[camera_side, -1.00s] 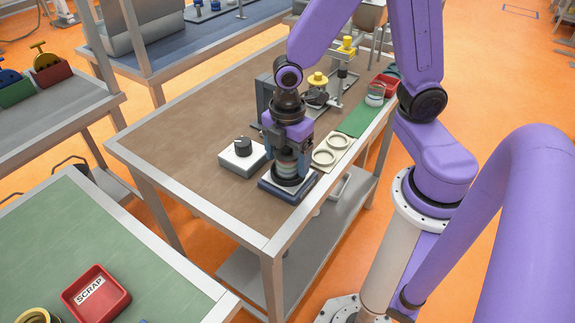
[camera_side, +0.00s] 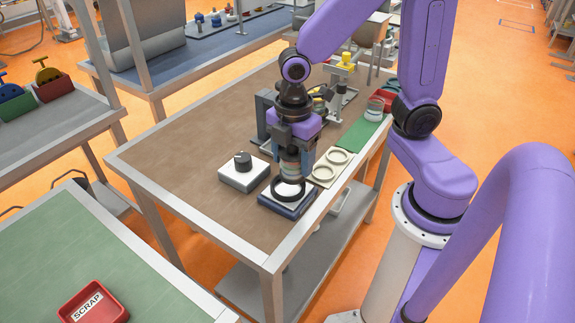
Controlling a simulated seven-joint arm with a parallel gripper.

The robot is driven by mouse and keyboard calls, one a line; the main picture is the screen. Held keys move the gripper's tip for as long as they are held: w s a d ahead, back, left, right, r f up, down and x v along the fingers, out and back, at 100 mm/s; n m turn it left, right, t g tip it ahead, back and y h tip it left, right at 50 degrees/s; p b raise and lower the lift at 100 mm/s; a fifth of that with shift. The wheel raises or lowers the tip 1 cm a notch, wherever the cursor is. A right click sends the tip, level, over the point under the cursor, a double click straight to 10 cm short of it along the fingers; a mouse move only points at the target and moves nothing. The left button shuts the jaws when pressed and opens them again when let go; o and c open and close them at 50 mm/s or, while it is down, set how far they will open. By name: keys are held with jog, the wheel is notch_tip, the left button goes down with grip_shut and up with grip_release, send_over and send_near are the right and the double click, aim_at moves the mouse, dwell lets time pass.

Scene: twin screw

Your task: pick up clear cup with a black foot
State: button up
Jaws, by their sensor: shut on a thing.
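My gripper (camera_side: 292,165) is shut on the clear cup (camera_side: 290,168), which shows pale and banded between the fingers. It holds the cup upright just above a black ring (camera_side: 288,190). The ring lies on a dark blue block with a white top (camera_side: 269,199) near the table's front edge. The cup's black foot cannot be made out clearly against the ring. Another clear vessel (camera_side: 374,111) stands on the green mat at the right.
A grey box with a black knob (camera_side: 236,179) stands left of the block. Two cream rings (camera_side: 330,165) lie on a pale plate to the right. Fixtures with yellow parts (camera_side: 346,60) stand behind. The brown table's left part (camera_side: 175,155) is clear.

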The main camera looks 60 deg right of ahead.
jog(key=s+d+r, duration=0.3)
jog(key=s+r, duration=0.5)
jog(key=s, duration=0.4)
jog(key=w+d+f+m, duration=0.2)
jog(key=w+d+m, duration=0.1)
jog(key=w+m, duration=0.35)
jog(key=w+d+f+m, duration=0.1)
jog(key=w+d+m, duration=0.35)
jog(key=w, duration=0.35)
jog(key=s+d+f+m, duration=0.2)
jog(key=d+m, duration=0.3)
jog(key=d, duration=0.3)
jog(key=s+d+f+m, duration=0.1)
jog(key=d+f+m, duration=0.2)
jog(key=d+m, duration=0.2)
jog(key=d, duration=0.2)
jog(key=shift+s+d+f+m, duration=0.35)
jog(key=shift+f+m, duration=0.05)
jog(key=shift+s+d+f+m, duration=0.2)
jog(key=shift+s+d+m, duration=0.15)
jog(key=shift+s, duration=0.1)
jog(key=shift+s+d+f, duration=0.1)
jog(key=shift+f, duration=2.3)
